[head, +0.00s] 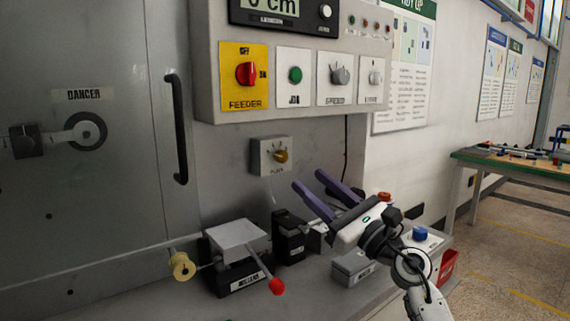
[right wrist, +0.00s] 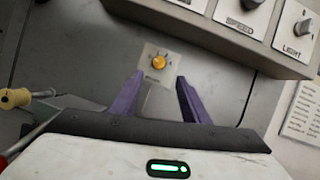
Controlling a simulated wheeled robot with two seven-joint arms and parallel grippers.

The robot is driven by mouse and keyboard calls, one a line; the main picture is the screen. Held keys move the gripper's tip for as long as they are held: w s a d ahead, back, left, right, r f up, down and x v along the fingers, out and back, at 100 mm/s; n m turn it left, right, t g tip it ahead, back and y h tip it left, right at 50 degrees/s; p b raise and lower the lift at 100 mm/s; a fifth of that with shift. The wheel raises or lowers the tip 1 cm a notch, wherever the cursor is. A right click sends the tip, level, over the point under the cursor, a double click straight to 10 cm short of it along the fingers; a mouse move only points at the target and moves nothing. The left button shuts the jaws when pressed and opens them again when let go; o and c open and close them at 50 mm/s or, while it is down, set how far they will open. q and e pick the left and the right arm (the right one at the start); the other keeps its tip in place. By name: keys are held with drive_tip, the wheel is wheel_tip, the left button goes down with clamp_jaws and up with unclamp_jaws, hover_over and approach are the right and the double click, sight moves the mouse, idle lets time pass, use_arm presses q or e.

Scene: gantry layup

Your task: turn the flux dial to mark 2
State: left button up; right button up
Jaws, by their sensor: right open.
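The flux dial (head: 281,156) is a small yellow knob on a pale square plate, on the grey wall panel below the control box in the head view. In the right wrist view the flux dial (right wrist: 159,62) shows ahead, between and beyond the fingertips. Its marks are too small to read. My right gripper (head: 310,181) is open, with two purple fingers pointing up toward the dial from its lower right. In the right wrist view the right gripper (right wrist: 160,78) is empty and apart from the dial. My left gripper is not in view.
The control box (head: 206,70) with a red feeder knob (head: 246,73) juts out above the dial. Below stand a grey block device (head: 235,236) with a red-tipped lever (head: 276,286), a black holder (head: 289,238) and a yellow spool (head: 183,266). A black door handle (head: 177,130) is at left.

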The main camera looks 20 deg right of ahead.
sight(284, 159)
drive_tip(key=x, duration=0.8)
drive_tip(key=shift+a+r, duration=0.1)
drive_tip(key=shift+a, duration=0.05)
drive_tip(key=shift+w+a+r, duration=0.1)
drive_tip(key=shift+w+a, duration=0.05)
drive_tip(key=shift+w, duration=0.1)
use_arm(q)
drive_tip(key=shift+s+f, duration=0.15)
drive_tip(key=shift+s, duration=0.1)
use_arm(e)
drive_tip(key=shift+c, duration=0.5)
